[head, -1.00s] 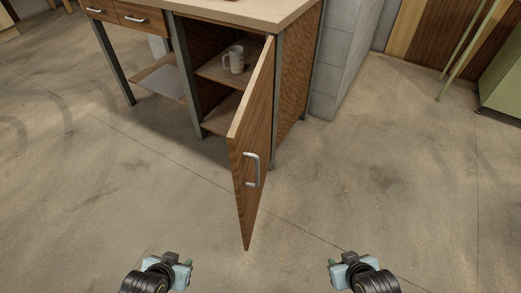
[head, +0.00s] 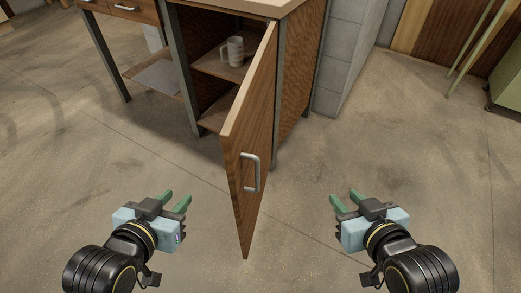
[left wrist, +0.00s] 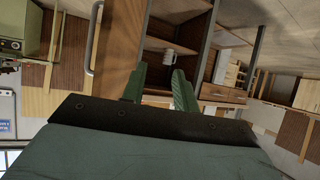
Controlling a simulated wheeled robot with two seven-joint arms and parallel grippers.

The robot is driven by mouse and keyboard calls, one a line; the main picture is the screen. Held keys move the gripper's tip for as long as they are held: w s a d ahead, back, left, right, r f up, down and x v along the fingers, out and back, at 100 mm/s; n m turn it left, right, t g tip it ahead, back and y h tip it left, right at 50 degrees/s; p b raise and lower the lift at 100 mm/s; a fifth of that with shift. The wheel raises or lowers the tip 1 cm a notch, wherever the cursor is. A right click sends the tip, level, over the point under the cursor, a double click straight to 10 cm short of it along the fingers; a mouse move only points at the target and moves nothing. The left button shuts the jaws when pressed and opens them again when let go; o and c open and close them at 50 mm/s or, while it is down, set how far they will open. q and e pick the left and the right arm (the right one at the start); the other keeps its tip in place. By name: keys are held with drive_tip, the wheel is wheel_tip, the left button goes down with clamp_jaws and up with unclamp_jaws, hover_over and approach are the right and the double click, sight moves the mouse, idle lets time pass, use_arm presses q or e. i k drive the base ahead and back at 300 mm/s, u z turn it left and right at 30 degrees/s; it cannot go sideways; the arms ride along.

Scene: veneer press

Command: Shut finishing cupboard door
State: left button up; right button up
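The cupboard door (head: 252,135) stands wide open, swung out toward me, with a metal bar handle (head: 250,172) on its outer face. The cupboard (head: 298,80) is open behind it, and a mug (head: 232,50) stands on its upper shelf. My left gripper (head: 176,197) is open and empty, left of the door and apart from it. My right gripper (head: 346,199) is open and empty, right of the door on the handle side, not touching it. The left wrist view shows the open left fingers (left wrist: 160,88), the door (left wrist: 122,45) and the handle (left wrist: 93,40).
Drawers (head: 132,12) and a low shelf (head: 155,78) are left of the cupboard. A grey block wall (head: 345,60) stands to its right. A green cabinet (head: 505,75) is at the far right. The floor around the door is clear.

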sight(246, 135)
drive_tip(key=k, duration=1)
drive_tip(key=z, duration=1.15)
drive_tip(key=i, duration=1)
drive_tip(key=u, duration=1.4)
